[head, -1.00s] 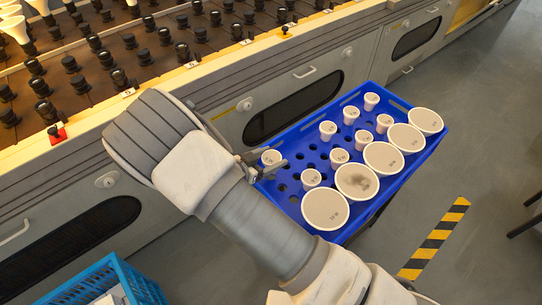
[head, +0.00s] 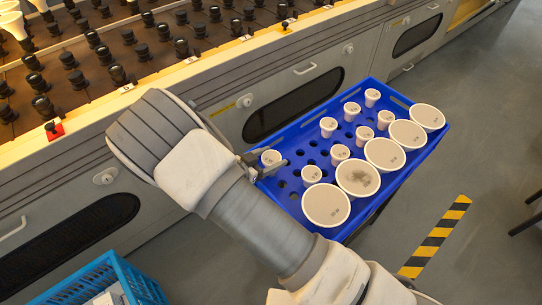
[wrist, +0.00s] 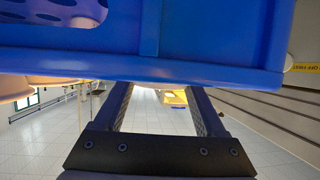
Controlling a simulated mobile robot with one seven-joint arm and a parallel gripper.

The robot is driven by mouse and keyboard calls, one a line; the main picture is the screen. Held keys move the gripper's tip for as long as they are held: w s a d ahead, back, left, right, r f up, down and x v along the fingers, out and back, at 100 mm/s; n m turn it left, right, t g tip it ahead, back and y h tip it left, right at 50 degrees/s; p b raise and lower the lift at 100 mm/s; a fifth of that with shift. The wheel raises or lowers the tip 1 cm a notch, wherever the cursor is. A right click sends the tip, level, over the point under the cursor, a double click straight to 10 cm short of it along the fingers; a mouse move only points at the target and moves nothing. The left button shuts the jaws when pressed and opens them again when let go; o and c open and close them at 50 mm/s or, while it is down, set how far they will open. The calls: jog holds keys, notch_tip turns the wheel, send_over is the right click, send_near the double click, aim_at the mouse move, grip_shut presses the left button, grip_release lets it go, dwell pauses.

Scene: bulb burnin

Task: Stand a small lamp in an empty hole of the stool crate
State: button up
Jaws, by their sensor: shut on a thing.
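The blue stool crate (head: 375,206) has a perforated top with several small white lamps, such as one (head: 340,152), and a row of large ones along its near right side. My gripper (head: 267,167) is at the crate's left corner, shut on a small lamp (head: 271,156). That lamp looks upright, with its pale round face up. The gripper hides its lower part, so I cannot tell whether its base is in a hole. Empty dark holes (head: 293,160) show just right of it.
A grey machine (head: 300,75) with rows of black sockets (head: 95,38) runs behind the crate. A light blue basket (head: 135,285) stands at the lower left. Yellow-black tape (head: 437,238) marks open floor at the right.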

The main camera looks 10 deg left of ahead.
jog(key=shift+f+b, duration=0.5)
jog(key=shift+f, duration=0.45)
jog(key=o, duration=1.3)
jog(key=shift+s, duration=0.1)
jog(key=p+v, duration=0.5)
jog(key=v, duration=1.2)
jog(key=shift+s+a, duration=0.15)
